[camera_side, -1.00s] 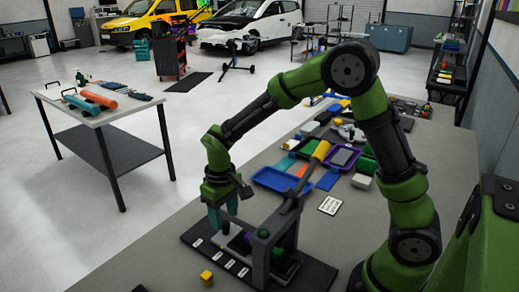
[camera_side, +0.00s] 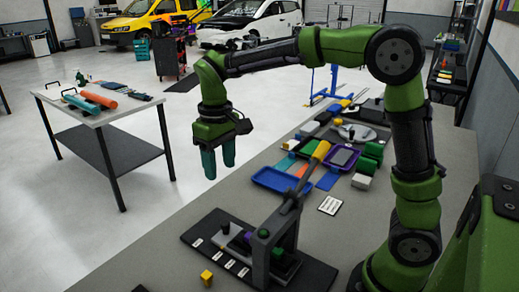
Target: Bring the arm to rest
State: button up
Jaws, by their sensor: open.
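My gripper (camera_side: 217,163) has two teal fingers pointing down with a narrow gap between them. It is open and empty, raised well above the grey workbench (camera_side: 160,247) and left of the blue tray. Below it stands a dark lever press (camera_side: 262,250) on a black base plate (camera_side: 210,229) with several white labels. A lever with a yellow handle (camera_side: 320,152) leans up to the right from the press. Small dark, purple and green pieces sit on the plate, partly hidden by the press frame.
A small yellow block (camera_side: 206,277) lies in front of the plate. A blue tray (camera_side: 268,181), a purple tray (camera_side: 343,158), a white card (camera_side: 329,205) and green blocks (camera_side: 372,152) lie further back. A side table (camera_side: 95,108) with rolls stands left across open floor.

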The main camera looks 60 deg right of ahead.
jog(key=s+m+t, duration=0.1)
jog(key=s+t, duration=0.1)
jog(key=s, duration=0.3)
jog(key=s+d+r+m+t+y, duration=0.1)
jog(key=s+t, duration=0.1)
jog(key=s, duration=0.3)
jog(key=s+d+m+t+y, duration=0.1)
jog(key=s+m+t, duration=0.1)
jog(key=s, duration=0.4)
jog(key=shift+d+r+t, duration=0.2)
jog(key=shift+r+t, duration=0.05)
jog(key=shift+t, duration=0.05)
jog(key=shift+s+r, duration=0.2)
jog(key=shift+s, duration=0.05)
jog(key=shift+d+r+t, duration=0.15)
jog(key=shift+r+t, duration=0.15)
